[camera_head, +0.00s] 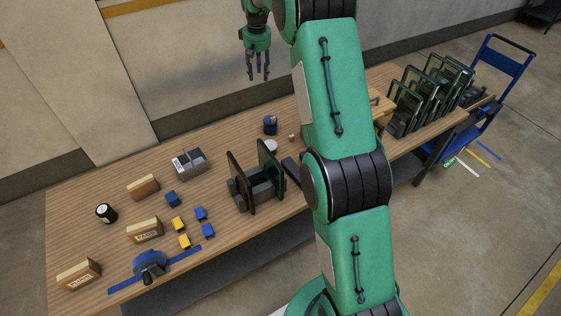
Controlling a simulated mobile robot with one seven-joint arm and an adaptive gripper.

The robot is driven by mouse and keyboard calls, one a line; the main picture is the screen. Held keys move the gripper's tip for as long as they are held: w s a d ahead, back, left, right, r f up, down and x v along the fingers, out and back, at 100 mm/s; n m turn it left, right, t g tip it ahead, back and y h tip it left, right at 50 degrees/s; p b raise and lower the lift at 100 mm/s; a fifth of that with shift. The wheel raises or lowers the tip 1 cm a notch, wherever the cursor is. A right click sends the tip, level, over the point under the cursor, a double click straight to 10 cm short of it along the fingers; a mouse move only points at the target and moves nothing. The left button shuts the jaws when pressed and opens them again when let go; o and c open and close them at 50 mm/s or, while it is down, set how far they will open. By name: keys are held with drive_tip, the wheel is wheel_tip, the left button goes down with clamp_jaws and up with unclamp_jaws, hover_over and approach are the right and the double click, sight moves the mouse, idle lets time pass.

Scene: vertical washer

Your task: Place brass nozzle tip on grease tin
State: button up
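My gripper (258,74) hangs fingers down above the back of the wooden table, high over its surface. Its fingers are spread apart and I see nothing held between them. A small pale, roundish piece (291,137) stands on the table near my arm; it may be the brass nozzle tip, but it is too small to be sure. A low, light-grey round tin (271,146) sits to its left, partly hidden by a dark green plate; it may be the grease tin. A dark blue can (270,124) stands just behind them.
A fixture with upright dark plates (268,172) stands in front of the tin. Wooden blocks (145,230), small blue and yellow blocks (183,241), a grey box (189,162) and a black can (106,213) occupy the left. Framed panels (408,105) stand right. My arm hides part of the table.

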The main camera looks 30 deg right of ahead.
drive_tip(key=s+a+r+t, duration=0.1)
drive_tip(key=s+a+r, duration=0.6)
drive_tip(key=s+r, duration=0.4)
drive_tip(key=s+a+r+t, duration=0.1)
drive_tip(key=s+a+r, duration=0.75)
drive_tip(key=s, duration=0.55)
drive_tip(key=s+a+f, duration=0.1)
drive_tip(key=s+a, duration=0.1)
drive_tip(key=s, duration=0.8)
drive_tip(key=s+a+f+t, duration=0.1)
drive_tip(key=s+a, duration=0.2)
drive_tip(key=s, duration=0.8)
drive_tip(key=s+a+f+t, duration=0.1)
drive_tip(key=s+a, duration=0.1)
drive_tip(key=s, duration=0.8)
drive_tip(key=shift+s+a+f, duration=0.2)
drive_tip(key=shift+s+f, duration=0.05)
wheel_tip(320, 180, down, 11)
drive_tip(key=b, duration=1)
drive_tip(key=shift+r+b, duration=0.2)
drive_tip(key=shift+b, duration=0.15)
wheel_tip(320, 180, down, 12)
drive_tip(key=b, duration=1.2)
